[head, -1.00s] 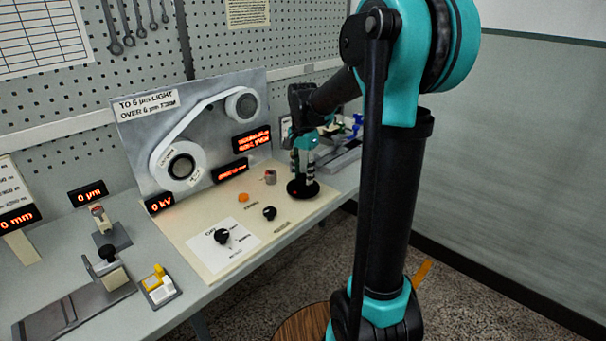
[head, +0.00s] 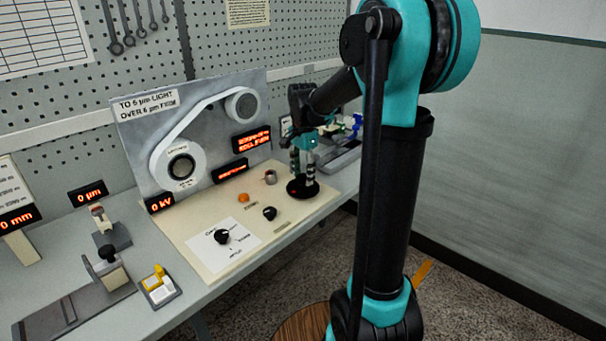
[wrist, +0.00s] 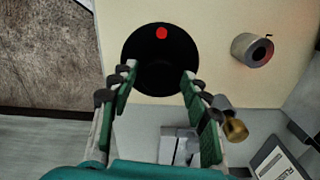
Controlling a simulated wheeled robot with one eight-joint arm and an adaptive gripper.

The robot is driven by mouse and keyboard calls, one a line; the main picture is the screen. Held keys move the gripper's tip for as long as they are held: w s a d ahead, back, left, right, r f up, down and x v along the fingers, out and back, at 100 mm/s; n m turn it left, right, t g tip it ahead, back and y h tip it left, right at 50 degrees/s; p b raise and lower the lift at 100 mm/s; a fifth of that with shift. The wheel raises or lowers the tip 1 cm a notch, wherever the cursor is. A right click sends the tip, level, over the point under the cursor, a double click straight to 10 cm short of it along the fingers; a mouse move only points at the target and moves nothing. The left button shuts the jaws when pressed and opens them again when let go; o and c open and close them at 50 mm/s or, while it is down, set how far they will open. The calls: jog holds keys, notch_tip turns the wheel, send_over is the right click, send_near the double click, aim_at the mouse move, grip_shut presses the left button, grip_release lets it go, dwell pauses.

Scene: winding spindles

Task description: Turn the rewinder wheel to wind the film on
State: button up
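The rewinder wheel is a black disc (wrist: 165,72) with a red dot near its far edge in the wrist view. In the head view the wheel (head: 297,196) lies at the right end of the cream panel. My gripper (wrist: 159,72) is over the wheel with its two green-padded fingers spread apart and its tips over the disc. The head view shows my gripper (head: 303,182) pointing down there; whether the tips touch the wheel I cannot tell. The white film (head: 192,116) runs between a large lower reel (head: 163,163) and a small upper reel (head: 246,105).
A grey metal cylinder (head: 270,177), an orange button (head: 243,198) and black knobs (head: 269,213) (head: 221,236) stand on the cream panel (head: 205,262). Red-lit displays (head: 251,140) are on the upright board. A brass knob (wrist: 235,130) is near the right finger.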

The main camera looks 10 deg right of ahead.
aim_at(303, 176)
jog(key=shift+o, duration=0.6)
notch_tip(303, 176, up, 12)
dwell(1.5)
